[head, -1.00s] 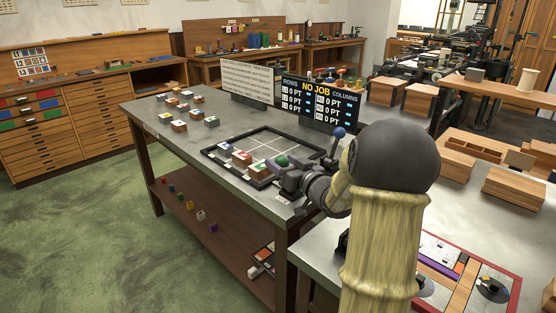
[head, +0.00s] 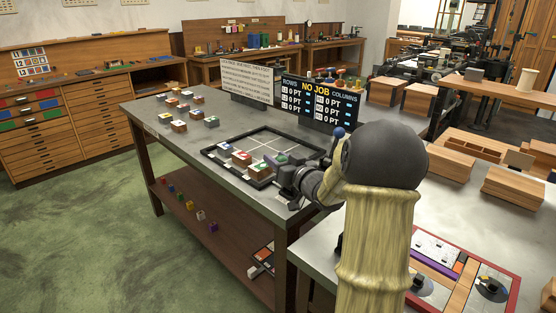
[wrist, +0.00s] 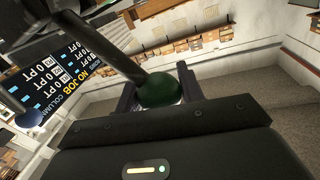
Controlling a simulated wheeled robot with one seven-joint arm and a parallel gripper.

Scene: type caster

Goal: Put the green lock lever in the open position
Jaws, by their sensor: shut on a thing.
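The green lock lever shows in the wrist view as a dark rod ending in a green ball knob (wrist: 160,90). My gripper (wrist: 158,94) has its two fingers on either side of the knob and is shut on it. In the head view my gripper (head: 284,170) is at the near right side of the black frame (head: 222,157) on the grey table. Only a little of the green knob (head: 281,158) shows there, and my gripper and arm hide most of the lever. I cannot tell the lever's exact angle.
A blue-knobbed lever (head: 339,132) stands close behind my arm. Small colored blocks (head: 241,158) sit along the frame's near edge, and several more (head: 180,126) stand at the table's left. A black "NO JOB" display (head: 318,102) and a white text sign (head: 246,80) stand behind the frame.

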